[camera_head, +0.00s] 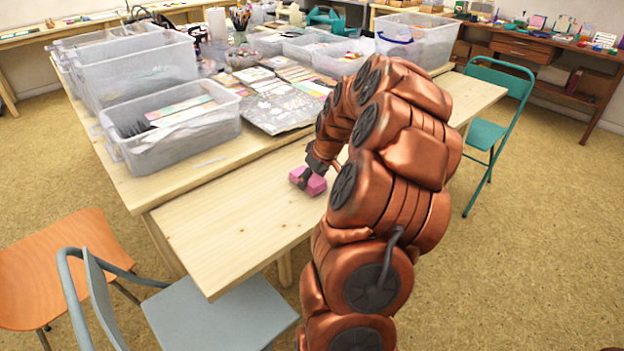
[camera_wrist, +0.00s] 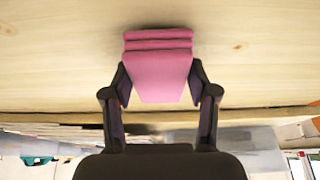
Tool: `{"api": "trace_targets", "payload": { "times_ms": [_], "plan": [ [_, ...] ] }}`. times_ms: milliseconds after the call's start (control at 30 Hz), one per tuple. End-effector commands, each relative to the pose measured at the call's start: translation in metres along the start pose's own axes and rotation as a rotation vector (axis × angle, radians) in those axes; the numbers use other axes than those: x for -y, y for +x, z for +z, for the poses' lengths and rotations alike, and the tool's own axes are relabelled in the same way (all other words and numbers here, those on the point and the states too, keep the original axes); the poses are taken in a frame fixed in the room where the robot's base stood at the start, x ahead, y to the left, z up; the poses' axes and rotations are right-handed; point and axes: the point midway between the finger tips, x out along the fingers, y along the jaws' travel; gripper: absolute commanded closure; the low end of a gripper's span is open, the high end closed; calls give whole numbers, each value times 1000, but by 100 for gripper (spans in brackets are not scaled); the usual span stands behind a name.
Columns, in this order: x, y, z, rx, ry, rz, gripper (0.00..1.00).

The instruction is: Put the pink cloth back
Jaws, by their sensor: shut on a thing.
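The pink cloth (camera_head: 309,181) is a small folded block at the near wooden table (camera_head: 225,235). In the wrist view the folded cloth (camera_wrist: 160,68) shows stacked layers and sits between the two dark fingers. My gripper (camera_head: 312,172) is shut on the cloth, and its fingers (camera_wrist: 160,92) press on both sides of it in the wrist view. The wooden surface lies close behind the cloth; I cannot tell whether the cloth touches it. My copper arm hides part of the table to the right.
A clear bin (camera_head: 175,140) with papers and several more bins stand on the table behind. Flat printed sheets (camera_head: 280,108) lie near the middle. A grey-blue chair (camera_head: 220,315) and an orange chair (camera_head: 55,265) stand in front. The near table's left part is bare.

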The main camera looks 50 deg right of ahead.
Motion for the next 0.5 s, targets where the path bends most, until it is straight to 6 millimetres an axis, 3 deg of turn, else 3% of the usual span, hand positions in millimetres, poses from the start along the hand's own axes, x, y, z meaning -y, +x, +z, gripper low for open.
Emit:
{"api": "trace_targets", "payload": {
  "times_ms": [400,433,500],
  "plan": [
    [0,7,3,1,0,-1,74],
    [0,7,3,1,0,-1,41],
    [0,6,3,1,0,0,33]
  ]
}}
